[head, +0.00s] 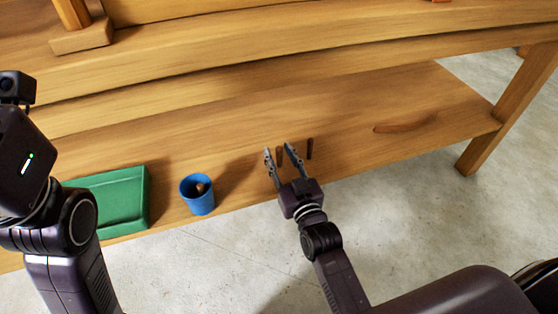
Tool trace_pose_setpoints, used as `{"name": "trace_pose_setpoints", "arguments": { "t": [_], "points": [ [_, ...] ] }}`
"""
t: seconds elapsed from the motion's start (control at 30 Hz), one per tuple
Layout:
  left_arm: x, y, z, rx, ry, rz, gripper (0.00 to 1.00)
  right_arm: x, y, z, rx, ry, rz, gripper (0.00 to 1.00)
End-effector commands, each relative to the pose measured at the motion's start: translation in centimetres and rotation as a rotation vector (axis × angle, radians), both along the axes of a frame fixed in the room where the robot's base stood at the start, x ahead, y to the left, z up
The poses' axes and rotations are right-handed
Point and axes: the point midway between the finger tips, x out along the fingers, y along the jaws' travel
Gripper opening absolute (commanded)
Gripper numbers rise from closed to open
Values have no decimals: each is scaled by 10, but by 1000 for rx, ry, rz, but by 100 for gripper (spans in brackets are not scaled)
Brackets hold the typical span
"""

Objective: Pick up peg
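A dark brown peg (280,157) shows between the two fingers of my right gripper (279,150) at the lower bench board. The fingers are spread apart, with a gap visible around this peg. I cannot tell whether either finger touches it. A second dark brown peg (310,148) stands just right of the gripper, apart from it. A blue cup (198,202) to the left holds something brown, perhaps another peg (202,188). My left arm is at the left edge, and its fingers do not show.
A green tray (122,203) lies left of the cup near the front edge. A curved brown wooden piece (403,127) lies on the wooden board (350,100) to the right. A raised wooden ledge (250,67) runs behind. The board between pegs and curved piece is clear.

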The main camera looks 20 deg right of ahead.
Motion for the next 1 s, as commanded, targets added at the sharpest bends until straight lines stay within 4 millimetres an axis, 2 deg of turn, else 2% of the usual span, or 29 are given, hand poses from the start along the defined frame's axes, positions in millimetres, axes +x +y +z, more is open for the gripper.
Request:
{"name": "trace_pose_setpoints", "arguments": {
  "t": [0.3, 0.6, 1.0],
  "points": [
    [-3, 0, 1, 1, -10, 0, 40, 5, 0, 0, 0, 1, 0, 34],
    [-3, -1, 1, 1, -10, 0, 40, 5, 0, 0, 0, 1, 0, 2],
    [-3, -1, 3, 2, -11, -1, 40, 5, 0, 4, 0, 1, 0, 2]
  ]
}}
